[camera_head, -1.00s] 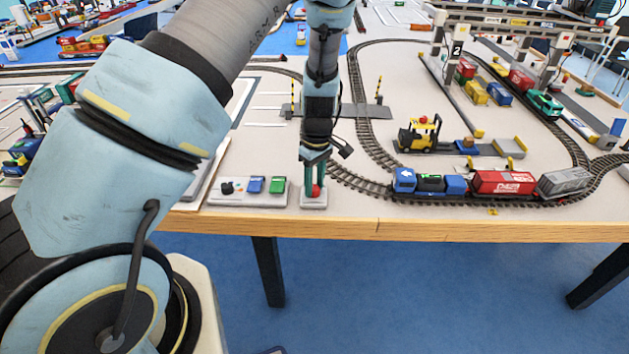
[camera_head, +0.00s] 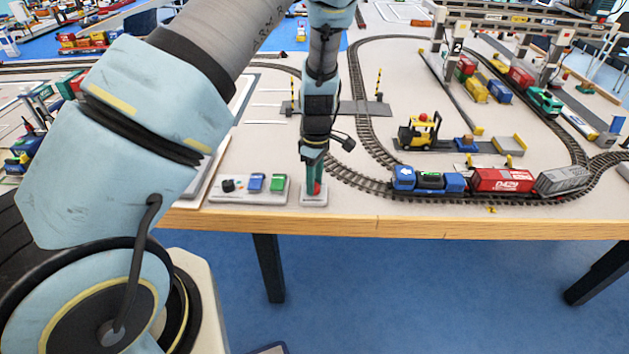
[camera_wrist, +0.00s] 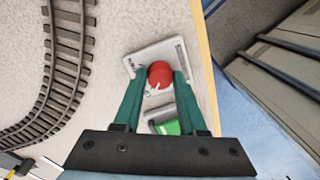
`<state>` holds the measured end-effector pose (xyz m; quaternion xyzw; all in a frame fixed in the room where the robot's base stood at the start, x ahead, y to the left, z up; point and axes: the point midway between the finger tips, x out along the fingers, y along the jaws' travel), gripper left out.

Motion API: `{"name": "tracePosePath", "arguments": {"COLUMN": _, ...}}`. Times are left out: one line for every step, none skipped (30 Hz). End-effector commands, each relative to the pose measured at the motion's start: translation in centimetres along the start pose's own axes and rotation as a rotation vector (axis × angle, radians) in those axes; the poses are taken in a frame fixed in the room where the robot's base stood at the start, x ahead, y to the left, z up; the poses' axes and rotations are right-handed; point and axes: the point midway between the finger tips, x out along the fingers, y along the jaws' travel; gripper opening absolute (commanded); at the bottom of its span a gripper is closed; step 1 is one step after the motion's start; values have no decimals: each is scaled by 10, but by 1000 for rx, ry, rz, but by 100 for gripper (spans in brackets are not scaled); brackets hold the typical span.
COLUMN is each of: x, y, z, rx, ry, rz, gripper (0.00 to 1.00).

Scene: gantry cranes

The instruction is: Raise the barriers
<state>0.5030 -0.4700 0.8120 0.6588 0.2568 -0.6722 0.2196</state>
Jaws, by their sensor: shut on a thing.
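A red knob (camera_wrist: 160,74) stands on a small pale base plate (camera_head: 314,200) at the table's front edge. My gripper (camera_head: 314,182) points down over the plate, and its green fingers are shut on the red knob. In the wrist view, the fingertips of my gripper (camera_wrist: 160,76) touch the knob on both sides. Two thin yellow-and-black striped poles stand upright at the track crossing (camera_head: 352,108), a left pole (camera_head: 292,92) and a right pole (camera_head: 378,83). My arm partly hides the crossing.
A toy train (camera_head: 500,181) stands on the curved track to the right. A yellow forklift (camera_head: 419,131) is behind it. The table's wooden edge (camera_head: 400,229) is close in front.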

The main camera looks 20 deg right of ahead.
Motion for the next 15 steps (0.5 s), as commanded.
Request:
{"name": "tracePosePath", "arguments": {"x": -1, "y": 0, "z": -1, "rx": 0, "ry": 1, "rz": 2, "gripper": 42}}
{"name": "tracePosePath", "arguments": {"x": -1, "y": 0, "z": -1, "rx": 0, "ry": 1, "rz": 2, "gripper": 45}}
{"name": "tracePosePath", "arguments": {"x": -1, "y": 0, "z": -1, "rx": 0, "ry": 1, "rz": 1, "gripper": 50}}
{"name": "tracePosePath", "arguments": {"x": 0, "y": 0, "z": -1, "rx": 0, "ry": 1, "rz": 1, "gripper": 53}}
{"name": "tracePosePath", "arguments": {"x": 0, "y": 0, "z": -1, "rx": 0, "ry": 1, "rz": 1, "gripper": 56}}
{"name": "tracePosePath", "arguments": {"x": 0, "y": 0, "z": 0, "rx": 0, "ry": 1, "rz": 1, "gripper": 61}}
{"name": "tracePosePath", "arguments": {"x": 0, "y": 0, "z": 0, "rx": 0, "ry": 1, "rz": 1, "gripper": 64}}
{"name": "tracePosePath", "arguments": {"x": 0, "y": 0, "z": 0, "rx": 0, "ry": 1, "rz": 1, "gripper": 68}}
{"name": "tracePosePath", "arguments": {"x": 0, "y": 0, "z": 0, "rx": 1, "ry": 1, "rz": 1, "gripper": 71}}
{"name": "tracePosePath", "arguments": {"x": 0, "y": 0, "z": 0, "rx": 1, "ry": 0, "rz": 1, "gripper": 71}}
{"name": "tracePosePath", "arguments": {"x": 0, "y": 0, "z": 0, "rx": 1, "ry": 0, "rz": 1, "gripper": 71}}
{"name": "tracePosePath", "arguments": {"x": 0, "y": 0, "z": 0, "rx": 1, "ry": 0, "rz": 1, "gripper": 71}}
{"name": "tracePosePath", "arguments": {"x": 0, "y": 0, "z": 0, "rx": 1, "ry": 0, "rz": 0, "gripper": 71}}
{"name": "tracePosePath", "arguments": {"x": 0, "y": 0, "z": 0, "rx": 1, "ry": 0, "rz": 0, "gripper": 71}}
{"name": "tracePosePath", "arguments": {"x": 0, "y": 0, "z": 0, "rx": 1, "ry": 0, "rz": 0, "gripper": 71}}
